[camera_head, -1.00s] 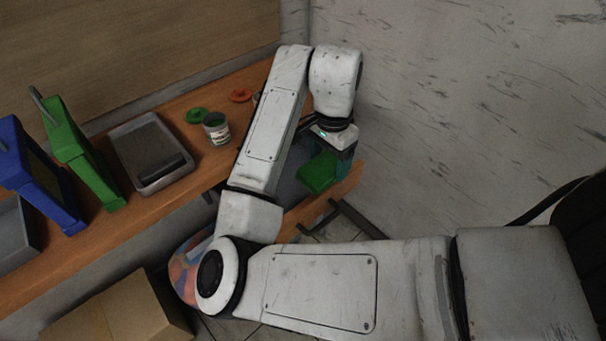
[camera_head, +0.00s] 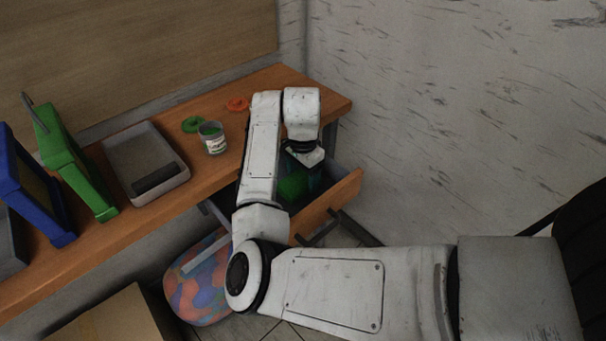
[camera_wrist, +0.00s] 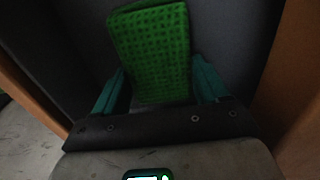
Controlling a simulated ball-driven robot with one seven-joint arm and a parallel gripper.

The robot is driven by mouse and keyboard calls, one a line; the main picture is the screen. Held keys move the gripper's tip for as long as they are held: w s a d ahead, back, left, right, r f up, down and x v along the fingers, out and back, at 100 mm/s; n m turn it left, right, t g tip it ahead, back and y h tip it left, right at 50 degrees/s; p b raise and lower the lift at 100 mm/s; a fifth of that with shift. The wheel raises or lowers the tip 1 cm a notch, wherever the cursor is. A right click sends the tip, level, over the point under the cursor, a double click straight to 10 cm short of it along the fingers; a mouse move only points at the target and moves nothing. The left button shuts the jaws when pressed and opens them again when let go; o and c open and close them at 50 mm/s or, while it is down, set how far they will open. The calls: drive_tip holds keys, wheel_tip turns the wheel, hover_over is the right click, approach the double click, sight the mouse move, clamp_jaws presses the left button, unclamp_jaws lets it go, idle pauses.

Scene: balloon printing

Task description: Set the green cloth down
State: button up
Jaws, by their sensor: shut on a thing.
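The green cloth (camera_head: 293,187) is folded and has a dotted texture in the wrist view (camera_wrist: 152,48). My gripper (camera_wrist: 160,76) is shut on it, with one teal finger on each side. In the head view my gripper (camera_head: 304,178) points down into the open drawer (camera_head: 338,197), and the cloth is inside the drawer's outline. I cannot tell whether the cloth touches the drawer floor. My arm hides part of the drawer.
On the wooden table stand an open can (camera_head: 212,138), a green lid (camera_head: 192,124), an orange lid (camera_head: 238,104), a grey tray (camera_head: 143,158), and green (camera_head: 78,160) and blue (camera_head: 38,185) frames. A multicoloured object (camera_head: 200,283) and a cardboard box (camera_head: 110,325) are below.

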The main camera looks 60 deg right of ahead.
sight(303, 177)
drive_tip(key=shift+f, duration=0.2)
drive_tip(key=o, duration=1)
drive_tip(key=shift+o, duration=0.2)
drive_tip(key=shift+r, duration=0.1)
wheel_tip(303, 177, up, 12)
drive_tip(key=p, duration=0.1)
drive_tip(key=shift+r, duration=0.1)
